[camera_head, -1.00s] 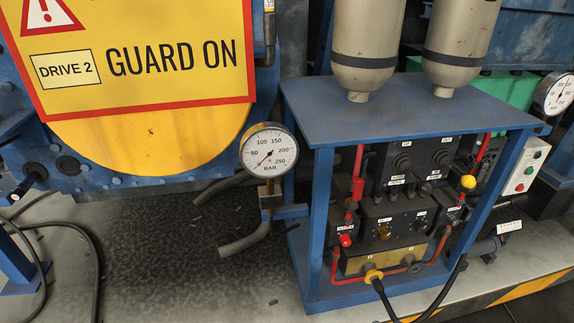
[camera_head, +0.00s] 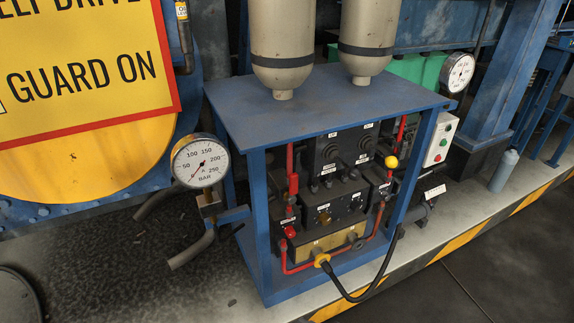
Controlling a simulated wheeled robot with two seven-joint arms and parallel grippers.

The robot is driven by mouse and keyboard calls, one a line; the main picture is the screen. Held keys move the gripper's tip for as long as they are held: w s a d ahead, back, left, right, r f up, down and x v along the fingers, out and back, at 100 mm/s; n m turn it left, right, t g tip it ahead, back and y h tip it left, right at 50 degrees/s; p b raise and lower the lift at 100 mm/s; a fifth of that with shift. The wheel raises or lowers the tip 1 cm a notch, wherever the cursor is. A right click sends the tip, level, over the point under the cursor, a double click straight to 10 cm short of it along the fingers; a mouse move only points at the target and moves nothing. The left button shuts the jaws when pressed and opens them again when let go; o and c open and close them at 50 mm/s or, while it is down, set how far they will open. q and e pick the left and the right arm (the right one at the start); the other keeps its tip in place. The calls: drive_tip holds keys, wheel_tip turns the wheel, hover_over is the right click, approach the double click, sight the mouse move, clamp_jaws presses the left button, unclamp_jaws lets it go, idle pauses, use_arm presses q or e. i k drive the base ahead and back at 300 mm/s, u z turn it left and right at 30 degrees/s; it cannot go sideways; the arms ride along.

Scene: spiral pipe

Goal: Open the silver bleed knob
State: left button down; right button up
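A blue steel stand (camera_head: 262,215) holds a black valve block (camera_head: 340,155) with dark round knobs on its upper face. Below it, a lower black block (camera_head: 318,203) carries a small brass-coloured knob (camera_head: 324,217) and white labels. A brass-coloured block (camera_head: 325,243) sits at the bottom, with a yellow hose fitting (camera_head: 321,259) on its front. A red knob (camera_head: 290,231) is at the left and a yellow ball knob (camera_head: 391,162) at the right. I cannot pick out a clearly silver bleed knob at this size. Neither gripper is in view.
A pressure gauge (camera_head: 200,161) stands left of the stand, with bent pipe stubs below. Two beige cylinders (camera_head: 283,45) stand above the stand's top. A black hose (camera_head: 385,275) loops out in front. A grey bottle (camera_head: 503,170) stands at right. Dark floor (camera_head: 490,260) is clear there.

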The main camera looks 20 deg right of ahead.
sight(385, 195)
drive_tip(key=z, duration=1.55)
